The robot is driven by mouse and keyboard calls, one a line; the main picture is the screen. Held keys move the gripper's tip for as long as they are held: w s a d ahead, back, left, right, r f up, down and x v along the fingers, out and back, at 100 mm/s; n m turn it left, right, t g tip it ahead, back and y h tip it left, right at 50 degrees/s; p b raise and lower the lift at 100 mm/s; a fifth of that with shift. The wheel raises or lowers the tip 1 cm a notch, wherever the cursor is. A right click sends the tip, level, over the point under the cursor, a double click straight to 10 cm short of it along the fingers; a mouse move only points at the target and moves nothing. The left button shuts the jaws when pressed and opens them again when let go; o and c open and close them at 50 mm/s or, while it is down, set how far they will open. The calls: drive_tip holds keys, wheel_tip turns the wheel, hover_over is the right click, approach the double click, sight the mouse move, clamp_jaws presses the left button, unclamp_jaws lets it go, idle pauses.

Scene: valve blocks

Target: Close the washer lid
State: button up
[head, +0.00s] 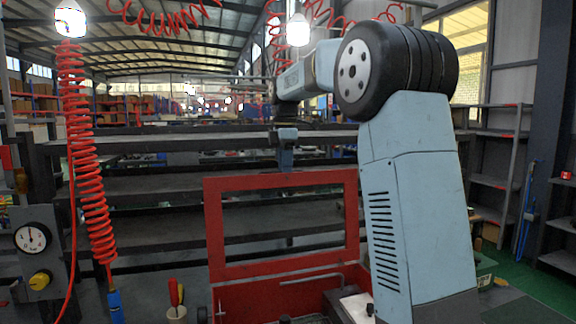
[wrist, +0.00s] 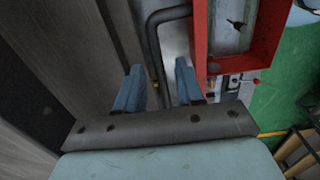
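The washer lid (head: 282,180) is a red rectangular frame with an open middle. It stands raised, nearly upright, at the back of the red washer (head: 255,303) in the head view. My gripper (head: 286,158) points down at the lid's top edge, near its middle; whether they touch is unclear. In the wrist view my gripper (wrist: 158,75) has its two blue fingers apart, with no object clearly held between them. A red frame part (wrist: 200,38) lies just right of the fingers there; I cannot tell whether it is lid or washer.
A dark bent pipe (wrist: 153,45) runs close beyond the fingers in the wrist view. Grey shelves (head: 130,190) stand behind the lid. A red coiled hose (head: 90,170) hangs at left beside a gauge panel (head: 35,240).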

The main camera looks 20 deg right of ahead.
drive_tip(key=shift+c, duration=0.2)
clamp_jaws()
idle(0.4)
